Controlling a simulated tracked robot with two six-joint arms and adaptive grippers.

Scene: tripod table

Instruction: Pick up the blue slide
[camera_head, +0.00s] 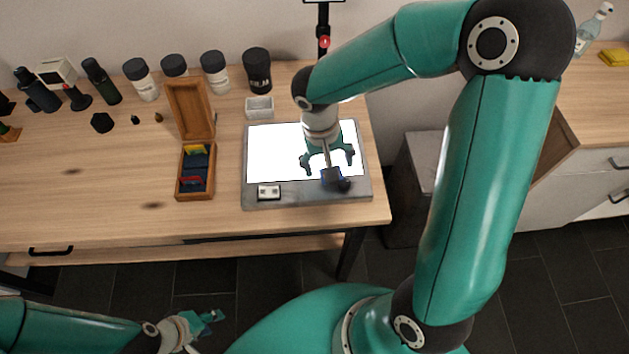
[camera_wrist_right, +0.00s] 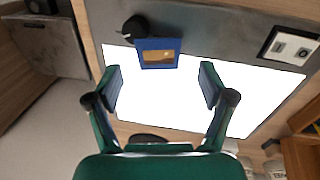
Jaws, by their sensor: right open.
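The blue slide (camera_head: 331,182) is at the front edge of the lit white panel (camera_head: 275,150), beside a black knob. In the right wrist view the slide (camera_wrist_right: 145,62) is a blue frame with a brown-orange middle, partly overlapping the grey border. My right gripper (camera_head: 328,166) hangs over the panel. Its two fingers are apart and empty in the right wrist view (camera_wrist_right: 160,85), and the slide lies just beyond the fingertips, between their lines. My left gripper (camera_head: 212,320) is low at the bottom left, in front of the table and far from the slide; its jaw opening is unclear.
A wooden box (camera_head: 181,186) with raised lid holds red, yellow and blue pieces left of the panel. The black knob (camera_wrist_right: 135,27) sits close to the slide. A small white switch (camera_head: 268,191) is on the front border. Bottles (camera_head: 214,72) line the table's back.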

